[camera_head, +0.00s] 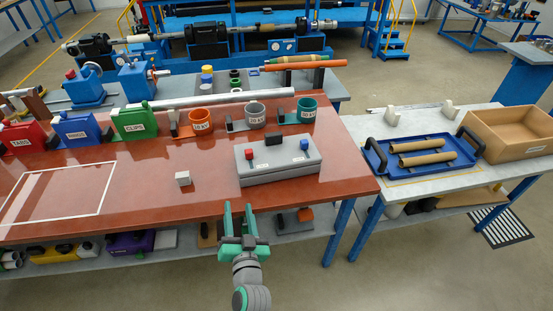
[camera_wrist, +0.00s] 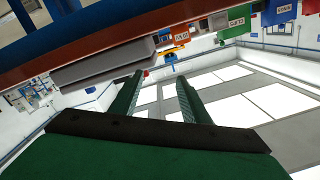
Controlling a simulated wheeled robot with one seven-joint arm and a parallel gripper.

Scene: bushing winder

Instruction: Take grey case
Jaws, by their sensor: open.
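The grey case (camera_head: 280,170) sits flat near the front right of the red-brown tabletop. In the wrist view, which looks upside down, the case (camera_wrist: 104,66) shows at the upper left, beyond and left of the open green fingers (camera_wrist: 159,82).
A white cube (camera_head: 183,178) lies left of the case. Orange, grey and green cups (camera_head: 255,115) and labelled bins (camera_head: 135,121) stand behind. Under the top is a shelf with assorted things. A side table holds a blue tray (camera_head: 379,160) and a cardboard box (camera_head: 510,143).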

